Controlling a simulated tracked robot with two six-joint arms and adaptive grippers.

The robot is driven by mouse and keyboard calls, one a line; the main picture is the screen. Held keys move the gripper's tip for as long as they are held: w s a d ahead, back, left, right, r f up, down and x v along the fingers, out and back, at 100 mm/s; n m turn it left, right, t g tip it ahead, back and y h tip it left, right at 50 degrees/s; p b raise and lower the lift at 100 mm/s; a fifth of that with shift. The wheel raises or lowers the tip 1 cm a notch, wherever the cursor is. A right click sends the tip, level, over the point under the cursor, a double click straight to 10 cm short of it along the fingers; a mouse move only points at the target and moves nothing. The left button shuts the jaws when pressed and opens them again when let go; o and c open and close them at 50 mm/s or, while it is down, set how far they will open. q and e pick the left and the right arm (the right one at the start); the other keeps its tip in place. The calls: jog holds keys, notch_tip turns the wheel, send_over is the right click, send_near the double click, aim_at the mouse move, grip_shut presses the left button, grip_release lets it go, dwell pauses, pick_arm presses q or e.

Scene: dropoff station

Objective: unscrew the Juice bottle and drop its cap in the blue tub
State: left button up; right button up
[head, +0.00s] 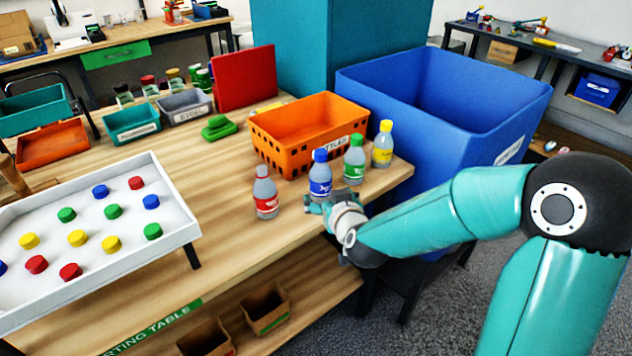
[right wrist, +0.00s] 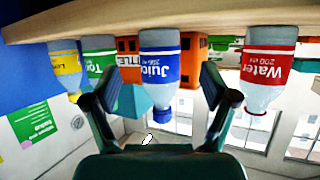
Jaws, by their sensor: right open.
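The Juice bottle (head: 320,182) stands upright on the wooden table, with its blue cap (head: 320,155) on. The big blue tub (head: 432,130) stands at the table's right end, open at the top. My right gripper (head: 322,206) is low in front of the Juice bottle and hides part of its base. In the upside-down right wrist view, the Juice bottle (right wrist: 160,67) appears between the two open, empty fingers, with a gap on each side. I cannot tell how deep it is between them. My left gripper is not in view.
An orange crate (head: 290,130) is close behind. A white tray (head: 150,165) of loose caps is at the left.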

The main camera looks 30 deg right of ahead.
aim_at(324, 191)
jog(key=shift+p+x, duration=0.3)
jog(key=shift+x, duration=3.2)
jog(key=shift+r, duration=0.15)
jog(key=c, duration=1)
